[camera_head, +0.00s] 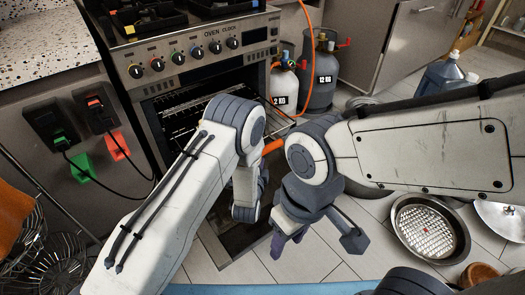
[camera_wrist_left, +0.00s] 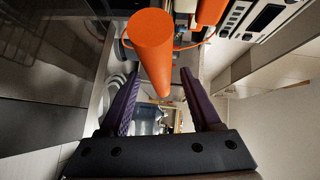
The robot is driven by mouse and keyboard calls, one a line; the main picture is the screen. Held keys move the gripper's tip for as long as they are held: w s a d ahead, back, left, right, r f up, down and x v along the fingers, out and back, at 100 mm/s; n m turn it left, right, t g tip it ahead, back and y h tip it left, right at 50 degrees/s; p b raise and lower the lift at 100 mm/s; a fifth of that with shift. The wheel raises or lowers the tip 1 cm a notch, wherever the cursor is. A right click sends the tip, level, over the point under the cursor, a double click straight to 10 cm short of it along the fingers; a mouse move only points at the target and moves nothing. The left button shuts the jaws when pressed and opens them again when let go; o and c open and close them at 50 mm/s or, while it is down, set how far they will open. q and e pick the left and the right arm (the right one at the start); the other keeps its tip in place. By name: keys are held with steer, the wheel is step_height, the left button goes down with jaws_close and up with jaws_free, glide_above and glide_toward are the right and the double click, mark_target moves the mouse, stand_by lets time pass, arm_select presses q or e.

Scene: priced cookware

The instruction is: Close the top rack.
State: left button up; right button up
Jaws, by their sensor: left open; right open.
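The oven (camera_head: 195,60) stands at the upper left in the head view, with its front open. A wire rack (camera_head: 182,118) shows inside its upper part; my left arm covers much of the opening. My left gripper (camera_wrist_left: 160,76) is open, with its purple fingers apart in the left wrist view. An orange cylindrical bar (camera_wrist_left: 152,38) reaches between and beyond the fingers; I cannot tell whether they touch it. An orange piece (camera_head: 273,146) also shows beside my left wrist in the head view. My right gripper (camera_head: 314,244) is open and empty above the floor, right of the oven.
Two gas bottles, one small (camera_head: 284,80) and one larger (camera_head: 322,78), stand right of the oven with an orange hose. A round pan (camera_head: 430,226) and a lid (camera_head: 502,222) lie on the tiles at right. A counter (camera_head: 45,45) adjoins the oven at left.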

arm_select(q)
steer(key=b+x, duration=0.1)
steer(key=x, duration=0.4)
jaws_close()
stand_by(1.4)
